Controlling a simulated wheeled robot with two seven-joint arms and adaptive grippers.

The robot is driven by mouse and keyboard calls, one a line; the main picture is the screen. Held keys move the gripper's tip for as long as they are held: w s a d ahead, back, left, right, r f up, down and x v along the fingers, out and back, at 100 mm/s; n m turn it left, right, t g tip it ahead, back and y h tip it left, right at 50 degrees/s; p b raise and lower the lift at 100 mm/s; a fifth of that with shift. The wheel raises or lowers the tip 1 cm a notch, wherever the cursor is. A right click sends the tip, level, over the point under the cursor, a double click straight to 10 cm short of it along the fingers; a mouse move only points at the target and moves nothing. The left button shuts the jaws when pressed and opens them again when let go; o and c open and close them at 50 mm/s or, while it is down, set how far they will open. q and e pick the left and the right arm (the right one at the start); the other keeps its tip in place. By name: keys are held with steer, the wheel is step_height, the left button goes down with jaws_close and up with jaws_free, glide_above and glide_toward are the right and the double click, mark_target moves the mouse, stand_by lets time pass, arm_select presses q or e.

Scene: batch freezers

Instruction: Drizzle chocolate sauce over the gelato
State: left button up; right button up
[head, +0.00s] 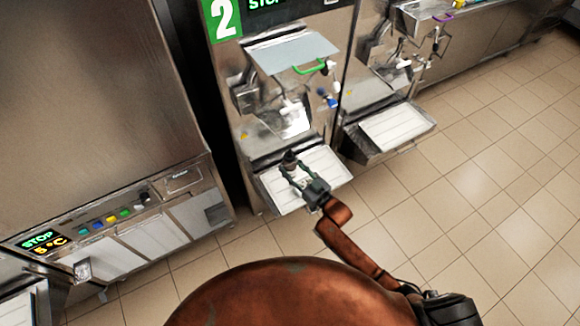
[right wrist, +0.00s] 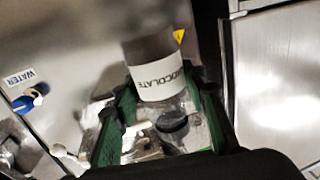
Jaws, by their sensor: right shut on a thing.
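My right gripper (head: 293,172) is shut on a dark bottle (head: 290,158) above the white tray (head: 333,165) of the freezer marked 2. In the right wrist view the green-edged fingers (right wrist: 160,118) stand on either side of the bottle (right wrist: 150,48). Its white label reads "CHOCOLATE", partly cut off by a finger. I cannot make out any gelato for certain; the gripper and bottle hide part of the tray. My left gripper is not in view.
Freezer 2 (head: 262,101) rises behind the tray, with a green handle (head: 310,68) on its lid and a blue-handled water tap (right wrist: 28,102). Another freezer with a white tray (head: 395,127) stands to the right. A steel cabinet (head: 90,90) fills the left. Tiled floor is clear at right.

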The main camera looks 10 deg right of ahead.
steer(key=s+a+p, duration=0.2)
steer(key=s+p, duration=0.4)
steer(key=s, duration=0.8)
steer(key=shift+s+a, duration=0.25)
steer(key=shift+r, duration=0.15)
